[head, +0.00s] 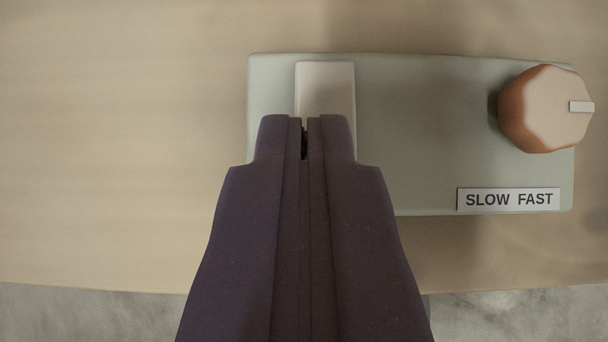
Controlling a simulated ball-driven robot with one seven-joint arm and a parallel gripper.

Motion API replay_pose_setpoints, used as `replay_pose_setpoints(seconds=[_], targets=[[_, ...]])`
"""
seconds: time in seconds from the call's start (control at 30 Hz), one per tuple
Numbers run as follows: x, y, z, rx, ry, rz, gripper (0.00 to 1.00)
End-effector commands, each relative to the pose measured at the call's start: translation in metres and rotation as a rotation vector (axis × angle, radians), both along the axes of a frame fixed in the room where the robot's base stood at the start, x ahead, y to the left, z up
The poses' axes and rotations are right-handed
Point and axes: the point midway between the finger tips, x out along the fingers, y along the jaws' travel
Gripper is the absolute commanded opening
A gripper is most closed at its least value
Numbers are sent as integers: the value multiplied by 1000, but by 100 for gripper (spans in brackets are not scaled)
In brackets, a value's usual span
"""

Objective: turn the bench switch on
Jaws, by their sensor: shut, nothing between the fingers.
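The bench switch (326,84) is a pale, upright rectangular piece on the left part of a grey-green panel (420,130). My gripper (304,125) is shut and empty. It reaches up from the bottom of the head view, and its fingertips overlap the lower part of the switch. The fingers hide that lower part. I cannot tell whether they touch the switch or hover above it, nor which way the switch is set.
An orange-brown knob (545,108) with a pale pointer mark stands at the panel's right end. A "SLOW FAST" label (508,199) is below it. The tan bench top (120,150) is clear on the left. Its front edge borders a grey floor (80,315).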

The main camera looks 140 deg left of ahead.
Motion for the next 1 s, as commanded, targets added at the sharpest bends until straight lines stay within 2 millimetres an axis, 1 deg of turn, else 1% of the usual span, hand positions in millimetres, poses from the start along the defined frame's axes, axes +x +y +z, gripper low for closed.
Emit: replay_pose_setpoints(seconds=[0.03, 0.13, 0.53, 0.67, 1.0], targets=[[-1, 0, -7, 0, 1, -1, 0], [-2, 1, -11, 0, 1, -1, 0], [-2, 1, -13, 0, 0, 0, 0], [-6, 4, -28, -1, 2, 1, 0], [-8, 5, -25, 2, 8, 0, 0]])
